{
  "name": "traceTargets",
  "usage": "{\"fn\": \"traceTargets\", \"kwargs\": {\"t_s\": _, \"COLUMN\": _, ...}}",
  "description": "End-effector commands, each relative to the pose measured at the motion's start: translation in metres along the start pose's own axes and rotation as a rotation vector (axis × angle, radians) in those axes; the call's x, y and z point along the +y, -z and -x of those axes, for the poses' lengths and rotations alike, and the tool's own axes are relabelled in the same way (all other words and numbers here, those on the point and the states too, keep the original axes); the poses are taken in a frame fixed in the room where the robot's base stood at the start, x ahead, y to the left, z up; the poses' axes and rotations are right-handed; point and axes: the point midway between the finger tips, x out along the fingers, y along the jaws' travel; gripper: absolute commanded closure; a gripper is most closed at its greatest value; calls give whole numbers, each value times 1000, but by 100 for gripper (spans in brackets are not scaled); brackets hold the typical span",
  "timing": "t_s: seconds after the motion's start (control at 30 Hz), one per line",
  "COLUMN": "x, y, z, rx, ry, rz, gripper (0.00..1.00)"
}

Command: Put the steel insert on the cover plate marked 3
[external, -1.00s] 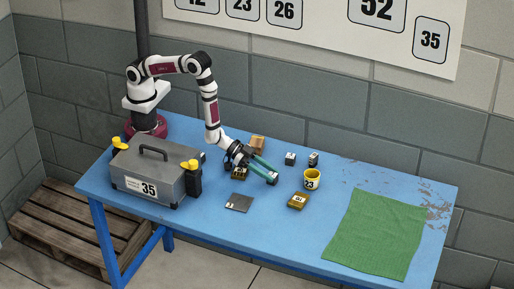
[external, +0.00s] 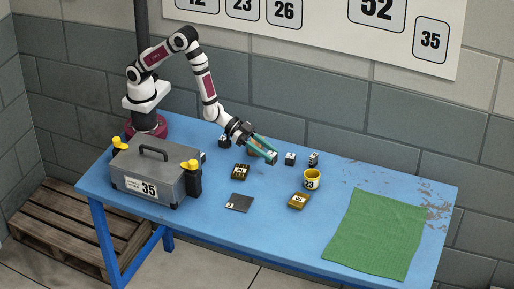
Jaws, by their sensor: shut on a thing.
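My gripper (external: 267,152), with long green fingers, is shut on a small grey block, which looks like the steel insert (external: 272,160). The block is at the fingertips, partly hidden by them, and appears held above the blue table. A flat dark grey plate (external: 239,203) with a small pale label lies near the table's front edge, below and left of my gripper in the picture. It looks like a cover plate, but its mark is too small to read. Its top is bare apart from the label.
Small dark blocks (external: 290,159) and (external: 313,159) stand right of my gripper. A grey toolbox (external: 150,177) is at left, a green cloth (external: 377,236) at right.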

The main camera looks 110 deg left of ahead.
Motion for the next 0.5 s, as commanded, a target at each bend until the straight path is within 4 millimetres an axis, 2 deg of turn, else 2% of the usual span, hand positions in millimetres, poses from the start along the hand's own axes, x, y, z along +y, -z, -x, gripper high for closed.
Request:
{"fn": "traceTargets", "kwargs": {"t_s": 0.13, "x": 44, "y": 7, "z": 5, "rx": 15, "ry": -204, "rz": -83, "gripper": 100}}
{"fn": "traceTargets", "kwargs": {"t_s": 0.3, "x": 99, "y": 0, "z": 25, "rx": 8, "ry": -475, "rz": -192, "gripper": 100}}
{"fn": "traceTargets", "kwargs": {"t_s": 0.43, "x": 120, "y": -12, "z": 36, "rx": -8, "ry": -593, "rz": -239, "gripper": 100}}
{"fn": "traceTargets", "kwargs": {"t_s": 0.5, "x": 124, "y": -29, "z": 33, "rx": -15, "ry": -613, "rz": -245, "gripper": 100}}
